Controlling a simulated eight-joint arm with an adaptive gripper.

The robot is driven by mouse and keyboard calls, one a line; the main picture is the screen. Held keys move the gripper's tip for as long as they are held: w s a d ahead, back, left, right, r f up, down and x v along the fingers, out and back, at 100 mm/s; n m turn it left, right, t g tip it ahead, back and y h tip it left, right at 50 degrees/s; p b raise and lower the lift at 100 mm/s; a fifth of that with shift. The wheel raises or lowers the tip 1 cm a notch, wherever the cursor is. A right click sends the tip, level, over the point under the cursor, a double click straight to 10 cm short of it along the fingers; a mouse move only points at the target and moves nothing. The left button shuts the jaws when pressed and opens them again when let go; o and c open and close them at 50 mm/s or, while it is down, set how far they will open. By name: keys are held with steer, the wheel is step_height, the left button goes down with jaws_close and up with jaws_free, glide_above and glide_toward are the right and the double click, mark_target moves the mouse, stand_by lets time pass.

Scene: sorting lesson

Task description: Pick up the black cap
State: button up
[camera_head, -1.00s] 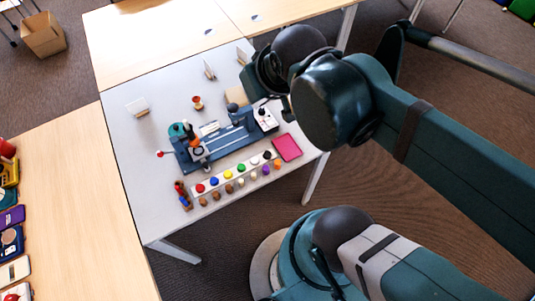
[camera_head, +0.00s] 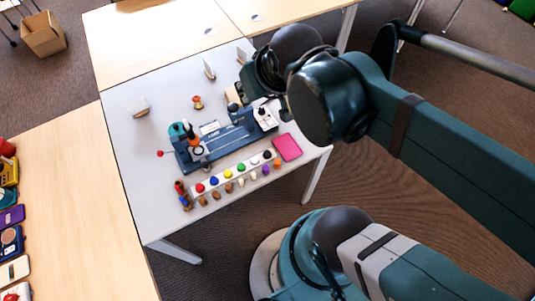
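The black cap (camera_head: 267,154) sits at the right end of a row of coloured caps on a white strip, near the pink pad. My gripper (camera_head: 246,92) is above the back right part of the grey table, behind the device and well apart from the black cap. Its fingers are small and mostly hidden by my arm's wrist, so I cannot see whether they are open or shut.
White, green, yellow, blue and red caps run leftward; the red cap (camera_head: 200,188) ends the row. Several small corks and pieces lie in front. A blue-grey device (camera_head: 225,140) stands behind the row. The pink pad (camera_head: 287,147) lies right. The table's left front is clear.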

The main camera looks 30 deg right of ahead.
step_height(320, 180, down, 12)
steer(key=w+d+m+g+b, duration=0.2)
steer(key=m+g, duration=0.1)
steer(key=m, duration=0.3)
steer(key=m+g+b, duration=0.3)
steer(key=m+g, duration=0.1)
steer(key=m, duration=0.4)
glide_above(267, 153)
steer(key=shift+d+f, duration=0.1)
steer(key=shift+f, duration=7.5)
steer(key=shift+f+b, duration=0.3)
steer(key=shift+f, duration=1)
steer(key=shift+f+b, duration=1.1)
steer(key=shift+f, duration=1.5)
steer(key=shift+c, duration=0.3)
